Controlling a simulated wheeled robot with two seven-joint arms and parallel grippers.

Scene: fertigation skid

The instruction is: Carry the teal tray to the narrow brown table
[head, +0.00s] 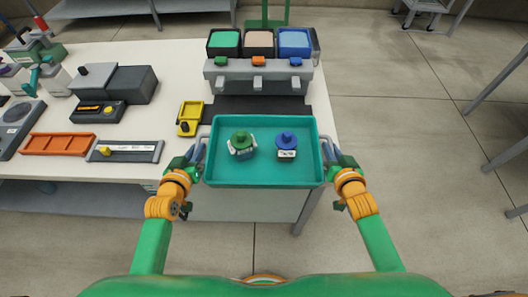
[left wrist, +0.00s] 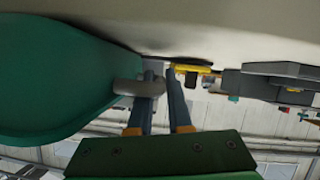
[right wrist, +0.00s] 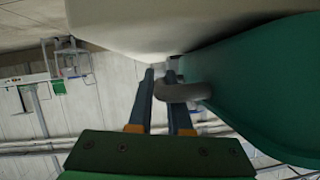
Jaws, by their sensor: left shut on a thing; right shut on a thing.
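The teal tray (head: 262,175) is held level between my two grippers in the head view, in front of the white table's right end. It carries a bottle with a green cap (head: 242,146) and a bottle with a blue cap (head: 286,146), both upright with white labels. My left gripper (head: 198,152) is shut on the tray's left grey handle, which shows in the left wrist view (left wrist: 140,87). My right gripper (head: 331,154) is shut on the right handle, which shows in the right wrist view (right wrist: 183,92). I cannot make out a narrow brown table.
The white table (head: 170,60) bears a dispenser with green, tan and blue bins (head: 260,75), a yellow device (head: 190,117), an orange tray (head: 58,144) and a grey scale-like unit (head: 126,151). Open concrete floor (head: 400,130) lies to the right. Grey table frames (head: 500,75) stand at the far right edge.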

